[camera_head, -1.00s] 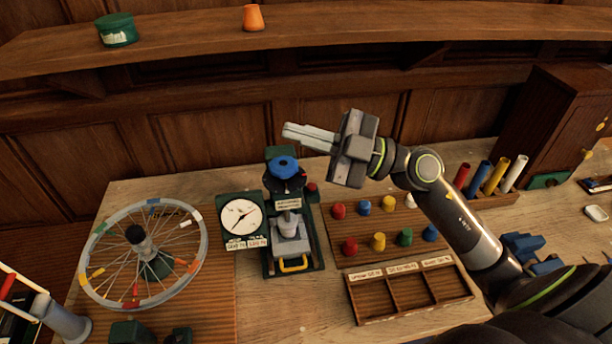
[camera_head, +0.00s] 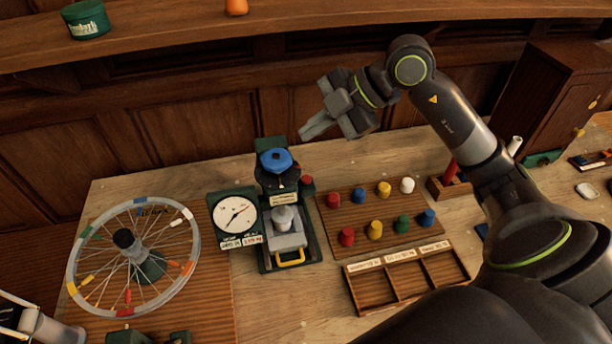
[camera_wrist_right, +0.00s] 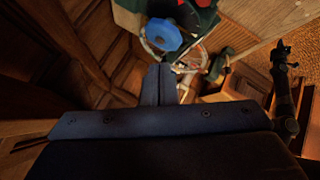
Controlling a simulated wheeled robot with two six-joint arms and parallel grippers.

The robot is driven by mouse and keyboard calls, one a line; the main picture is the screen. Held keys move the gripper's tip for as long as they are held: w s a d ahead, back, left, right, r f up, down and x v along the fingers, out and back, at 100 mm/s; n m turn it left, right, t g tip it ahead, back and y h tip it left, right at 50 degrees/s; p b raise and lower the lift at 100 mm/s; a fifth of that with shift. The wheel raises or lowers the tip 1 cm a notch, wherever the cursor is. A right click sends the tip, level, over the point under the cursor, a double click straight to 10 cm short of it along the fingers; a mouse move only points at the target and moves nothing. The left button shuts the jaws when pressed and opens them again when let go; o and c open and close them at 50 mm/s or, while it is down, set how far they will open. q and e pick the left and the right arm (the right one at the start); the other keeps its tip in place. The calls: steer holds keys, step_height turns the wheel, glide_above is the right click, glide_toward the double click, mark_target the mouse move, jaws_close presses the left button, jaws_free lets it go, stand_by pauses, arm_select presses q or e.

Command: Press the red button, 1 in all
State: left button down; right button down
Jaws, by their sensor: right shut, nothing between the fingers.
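The red button (camera_head: 307,182) is a small red knob at the right side of the green machine with a blue handwheel (camera_head: 276,161). My right gripper (camera_head: 305,135) is shut and empty. It hangs in the air above and behind the machine in the head view, its fingers slanting down to the left, apart from the button. In the right wrist view the closed fingers (camera_wrist_right: 158,82) point toward the blue handwheel (camera_wrist_right: 164,35), and a red part (camera_wrist_right: 203,3) shows at the top edge.
A dial gauge (camera_head: 236,216) stands left of the machine, and a spoked wheel (camera_head: 190,270) farther left. A peg board (camera_head: 362,222) with coloured knobs, some red, lies to the right. A compartment tray (camera_head: 405,285) is in front of it. A shelf (camera_head: 330,27) runs above.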

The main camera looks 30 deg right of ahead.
steer(key=shift+f, duration=0.1)
steer(key=b, duration=0.7)
glide_toward(305, 179)
steer(key=w+a, duration=0.1)
steer(key=w+a+f, duration=0.1)
steer(key=a, duration=0.1)
steer(key=w+a+f, duration=0.1)
steer(key=shift+w+a+f, duration=0.1)
steer(key=shift+w+a, duration=0.1)
steer(key=shift+a, duration=0.15)
steer(key=shift+f, duration=0.25)
steer(key=shift+f, duration=0.1)
stand_by(0.7)
steer(key=shift+f+b, duration=0.3)
steer(key=shift+b, duration=0.05)
steer(key=shift+f+b, duration=0.3)
steer(key=shift+f, duration=0.1)
stand_by(0.5)
steer(key=shift+s+d+f, duration=0.1)
steer(key=shift+s+f, duration=0.15)
steer(key=shift+f, duration=0.2)
stand_by(0.5)
steer(key=shift+r, duration=0.1)
